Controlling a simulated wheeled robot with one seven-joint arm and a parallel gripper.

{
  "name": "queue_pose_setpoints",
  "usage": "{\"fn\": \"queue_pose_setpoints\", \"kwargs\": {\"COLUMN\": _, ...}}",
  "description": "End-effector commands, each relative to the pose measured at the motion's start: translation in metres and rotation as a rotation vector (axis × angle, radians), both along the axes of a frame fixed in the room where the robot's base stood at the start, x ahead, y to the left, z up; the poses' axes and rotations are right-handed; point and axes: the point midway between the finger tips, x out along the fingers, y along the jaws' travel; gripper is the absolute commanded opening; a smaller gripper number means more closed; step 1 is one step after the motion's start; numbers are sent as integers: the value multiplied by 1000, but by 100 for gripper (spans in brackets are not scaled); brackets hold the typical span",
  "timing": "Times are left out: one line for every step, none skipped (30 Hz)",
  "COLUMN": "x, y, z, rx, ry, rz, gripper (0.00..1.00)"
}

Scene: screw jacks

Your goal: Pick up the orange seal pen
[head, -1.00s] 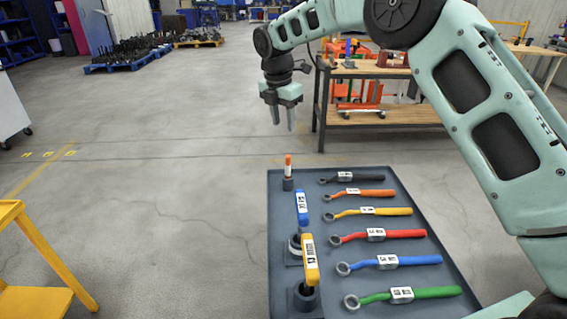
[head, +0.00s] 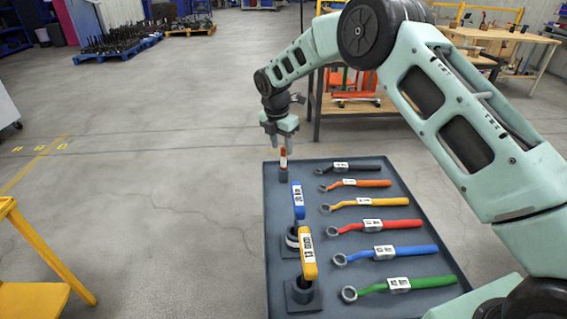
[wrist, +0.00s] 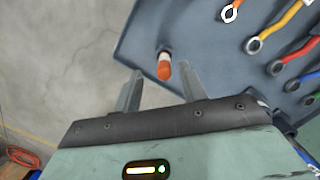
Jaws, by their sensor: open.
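The orange seal pen (head: 283,155) with a white band stands upright in a dark holder (head: 283,174) at the far left corner of the grey tray. My gripper (head: 280,146) is open just above it, pointing down. In the wrist view the pen (wrist: 164,69) shows just past my gripper's fingertips (wrist: 160,73), in line with the gap between them. The fingers do not appear to touch it.
The tray (head: 400,210) holds a column of coloured wrenches, such as the orange wrench (head: 355,184), to the right. A blue-handled tool (head: 298,202) and a yellow-handled tool (head: 307,254) stand in holders nearer me. A workbench (head: 365,107) stands behind.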

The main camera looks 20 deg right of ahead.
Motion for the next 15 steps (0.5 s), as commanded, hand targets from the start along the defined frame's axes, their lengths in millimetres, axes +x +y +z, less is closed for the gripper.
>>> {"fn": "queue_pose_setpoints", "kwargs": {"x": -1, "y": -1, "z": -6, "rx": -1, "ry": 4, "rz": 0, "gripper": 42}}
{"fn": "queue_pose_setpoints", "kwargs": {"x": -2, "y": -2, "z": -11, "rx": -1, "ry": 5, "rz": 0, "gripper": 42}}
{"fn": "queue_pose_setpoints", "kwargs": {"x": -3, "y": -4, "z": -17, "rx": -2, "ry": 6, "rz": 0, "gripper": 42}}
{"fn": "queue_pose_setpoints", "kwargs": {"x": -3, "y": -5, "z": -21, "rx": -2, "ry": 6, "rz": 0, "gripper": 42}}
{"fn": "queue_pose_setpoints", "kwargs": {"x": -3, "y": -6, "z": -26, "rx": -2, "ry": 5, "rz": -1, "gripper": 42}}
{"fn": "queue_pose_setpoints", "kwargs": {"x": -3, "y": -7, "z": -32, "rx": -2, "ry": 5, "rz": -1, "gripper": 42}}
{"fn": "queue_pose_setpoints", "kwargs": {"x": -3, "y": -7, "z": -36, "rx": -2, "ry": 5, "rz": -1, "gripper": 42}}
{"fn": "queue_pose_setpoints", "kwargs": {"x": -2, "y": -7, "z": -39, "rx": -1, "ry": 4, "rz": -1, "gripper": 42}}
{"fn": "queue_pose_setpoints", "kwargs": {"x": -2, "y": -8, "z": -43, "rx": -1, "ry": 3, "rz": 0, "gripper": 42}}
{"fn": "queue_pose_setpoints", "kwargs": {"x": -1, "y": -8, "z": -45, "rx": -1, "ry": 3, "rz": 0, "gripper": 42}}
{"fn": "queue_pose_setpoints", "kwargs": {"x": -1, "y": -8, "z": -47, "rx": -1, "ry": 3, "rz": 0, "gripper": 42}}
{"fn": "queue_pose_setpoints", "kwargs": {"x": -1, "y": -8, "z": -48, "rx": 0, "ry": 2, "rz": 0, "gripper": 42}}
{"fn": "queue_pose_setpoints", "kwargs": {"x": -1, "y": -8, "z": -48, "rx": 0, "ry": 2, "rz": 0, "gripper": 42}}
{"fn": "queue_pose_setpoints", "kwargs": {"x": -1, "y": -8, "z": -49, "rx": 0, "ry": 2, "rz": 0, "gripper": 42}}
{"fn": "queue_pose_setpoints", "kwargs": {"x": -1, "y": -8, "z": -49, "rx": -1, "ry": 2, "rz": 0, "gripper": 42}}
